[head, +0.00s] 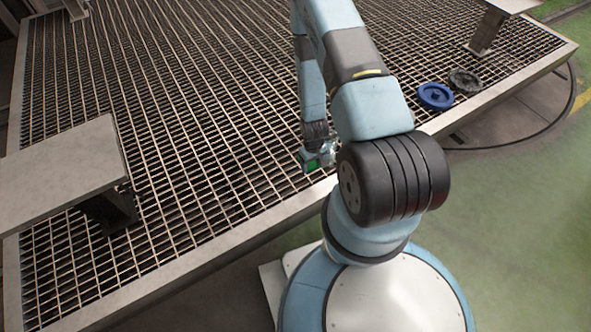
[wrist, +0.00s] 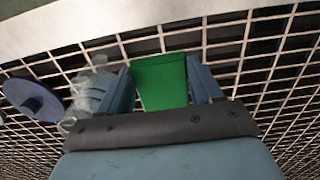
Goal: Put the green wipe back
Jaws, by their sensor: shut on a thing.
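The green wipe (wrist: 160,82) looks like a flat green block in the wrist view. It sits between the two blue-grey fingers of my gripper (wrist: 161,73), which is shut on it. In the head view the green wipe (head: 310,165) shows as a small green patch under my gripper (head: 318,158), low over the grating near its front edge. My arm hides part of that spot. I cannot tell whether the wipe touches the grating.
A crumpled pale grey-blue thing (wrist: 92,92) lies just left of my gripper. A blue handwheel (head: 436,96) and a dark grey handwheel (head: 464,80) lie on the grating (head: 220,110) at right. A raised plate (head: 60,168) stands at left. The grating's middle is clear.

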